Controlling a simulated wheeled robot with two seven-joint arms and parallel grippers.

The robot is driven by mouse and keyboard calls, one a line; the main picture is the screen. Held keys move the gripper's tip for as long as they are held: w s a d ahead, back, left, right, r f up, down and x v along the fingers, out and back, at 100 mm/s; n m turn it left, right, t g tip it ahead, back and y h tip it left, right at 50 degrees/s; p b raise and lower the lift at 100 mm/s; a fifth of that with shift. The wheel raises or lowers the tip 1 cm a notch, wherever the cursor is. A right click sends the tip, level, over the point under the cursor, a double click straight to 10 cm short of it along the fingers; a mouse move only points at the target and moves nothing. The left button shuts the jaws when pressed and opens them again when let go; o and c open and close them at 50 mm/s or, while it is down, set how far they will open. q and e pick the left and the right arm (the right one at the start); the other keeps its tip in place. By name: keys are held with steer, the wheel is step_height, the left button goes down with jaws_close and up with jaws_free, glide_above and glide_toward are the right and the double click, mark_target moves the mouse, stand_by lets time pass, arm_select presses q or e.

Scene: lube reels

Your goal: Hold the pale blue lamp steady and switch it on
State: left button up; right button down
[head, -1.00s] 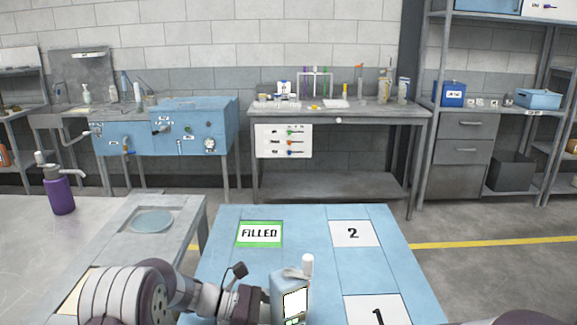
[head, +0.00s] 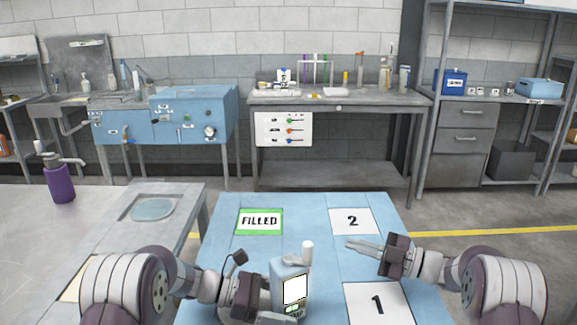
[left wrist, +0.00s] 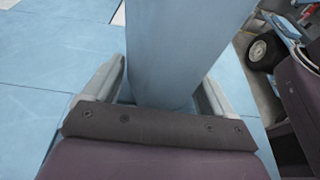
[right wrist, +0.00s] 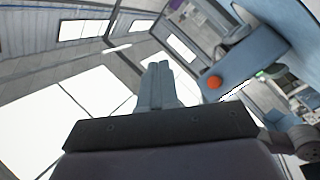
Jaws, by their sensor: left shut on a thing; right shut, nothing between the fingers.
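The pale blue lamp (head: 284,271) stands upright on the blue table, with a white panel on its front, a small green-edged label below and a white knob-like part on top. My left gripper (head: 262,303) is shut on the lamp's body from the left. In the left wrist view the lamp (left wrist: 180,50) fills the space between the fingers. My right gripper (head: 352,244) is shut and empty, to the right of the lamp, apart from it, its fingers pointing left. In the right wrist view a pale blue part with an orange round spot (right wrist: 214,82) shows beside the fingertips.
The blue table carries a green-edged FILLED card (head: 259,221), a card marked 2 (head: 353,221) and a card marked 1 (head: 378,304). A grey table (head: 175,200) stands to the left. A workbench (head: 340,100) and shelves stand behind.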

steer(key=s+a+n+g+y, duration=0.1)
steer(key=s+a, duration=0.4)
steer(key=a, duration=0.2)
steer(key=shift+s+a+f+n+g, duration=0.3)
steer(key=shift+s+n, duration=0.05)
steer(key=shift+n, duration=0.05)
stand_by(1.6)
steer(key=shift+s+a, duration=0.2)
steer(key=shift+a, duration=0.35)
stand_by(0.3)
steer(key=shift+w+d, duration=0.2)
steer(key=shift+d, duration=0.4)
